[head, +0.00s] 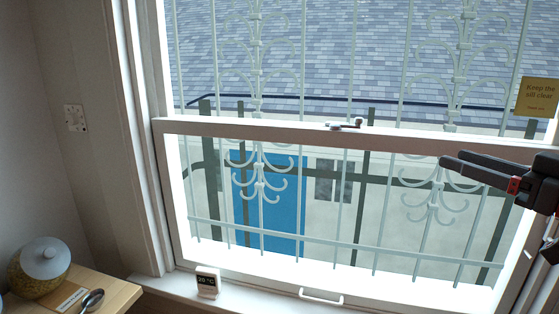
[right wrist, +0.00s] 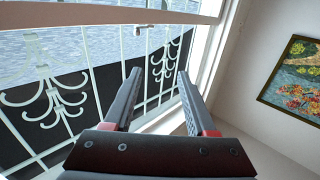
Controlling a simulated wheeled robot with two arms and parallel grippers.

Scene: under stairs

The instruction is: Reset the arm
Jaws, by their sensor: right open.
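My right gripper (head: 472,167) is at the right side of the head view, in front of the window's lower sash. It is open and empty, its dark fingers with red parts pointing left. In the right wrist view its two fingers (right wrist: 156,100) stand apart with nothing between them, and the window bars and frame show beyond. My left gripper is in neither view.
The window sash (head: 290,131) has a latch (head: 343,125) on its rail and a white handle (head: 321,296) at the bottom. A small thermometer (head: 208,282) stands on the sill. A lidded jar (head: 40,268) and a spoon (head: 92,299) are on a wooden surface at left. A painting (right wrist: 293,75) hangs right.

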